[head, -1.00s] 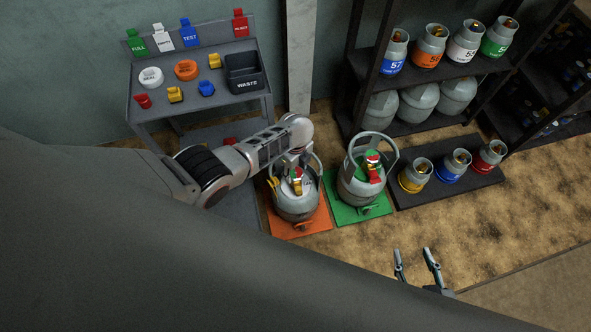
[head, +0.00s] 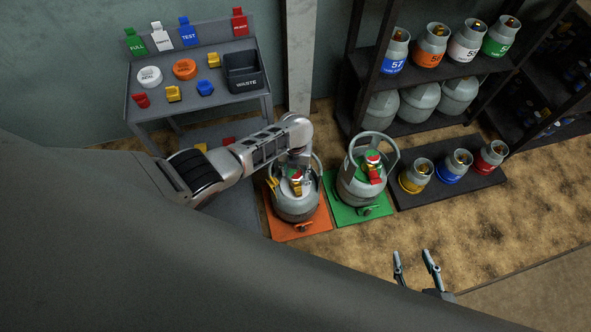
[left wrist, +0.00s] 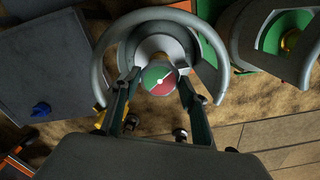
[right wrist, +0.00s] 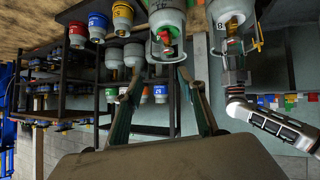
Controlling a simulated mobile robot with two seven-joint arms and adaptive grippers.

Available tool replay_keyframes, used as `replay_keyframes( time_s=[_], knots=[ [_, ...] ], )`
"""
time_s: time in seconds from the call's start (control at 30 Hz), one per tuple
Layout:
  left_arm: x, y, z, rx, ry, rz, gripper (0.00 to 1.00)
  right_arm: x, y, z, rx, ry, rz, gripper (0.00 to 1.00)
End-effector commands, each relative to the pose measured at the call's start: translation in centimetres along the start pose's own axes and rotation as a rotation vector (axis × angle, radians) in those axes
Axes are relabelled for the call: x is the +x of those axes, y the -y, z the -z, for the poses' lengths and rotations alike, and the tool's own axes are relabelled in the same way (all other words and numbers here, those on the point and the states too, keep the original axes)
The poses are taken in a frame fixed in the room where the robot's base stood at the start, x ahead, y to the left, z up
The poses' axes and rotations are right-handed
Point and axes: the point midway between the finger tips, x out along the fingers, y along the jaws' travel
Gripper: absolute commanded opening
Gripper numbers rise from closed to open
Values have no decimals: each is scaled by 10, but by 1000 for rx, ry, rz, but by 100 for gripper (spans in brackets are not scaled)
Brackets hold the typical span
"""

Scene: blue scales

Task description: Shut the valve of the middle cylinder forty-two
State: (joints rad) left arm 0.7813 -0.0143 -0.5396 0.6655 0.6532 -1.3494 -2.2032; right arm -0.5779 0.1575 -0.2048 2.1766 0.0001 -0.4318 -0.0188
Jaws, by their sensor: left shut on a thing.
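A grey cylinder (head: 297,204) with a ring collar stands on an orange scale (head: 314,222). My left gripper (head: 297,170) reaches down inside its collar. In the left wrist view the fingers (left wrist: 159,84) are closed in on either side of a round green-and-red valve top (left wrist: 159,78), with the collar (left wrist: 216,50) around them. A yellow tag (head: 272,184) hangs by this cylinder. Another grey cylinder (head: 360,188) stands on a green scale (head: 368,211) with a red tag (head: 375,174) at its valve. I cannot read a forty-two. My right gripper (head: 417,264) is open and empty, apart from the cylinders.
A grey bench (head: 225,108) with tags, seals and a waste bin (head: 243,71) stands behind left. A shelf (head: 430,70) of cylinders stands at the back. Small cylinders sit on a low dark platform (head: 470,178) at right. Open floor (head: 500,235) lies front right.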

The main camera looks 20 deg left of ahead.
Motion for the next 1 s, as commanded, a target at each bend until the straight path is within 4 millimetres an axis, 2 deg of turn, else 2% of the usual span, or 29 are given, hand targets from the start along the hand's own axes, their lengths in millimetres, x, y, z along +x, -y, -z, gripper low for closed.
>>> replay_keyframes(
  time_s=[0.2, 0.5, 1.0],
  knots=[
    [4, -2, 2, 194, -3, -3, 22, 1, 0, 3, 1, -6, 1, 40],
    [3, -2, 1, 396, -2, -3, 22, 3, 1, 3, 1, -8, 2, 40],
    [2, -1, 1, 507, -1, -2, 22, 3, 1, 4, 1, -11, 3, 40]
  ],
)
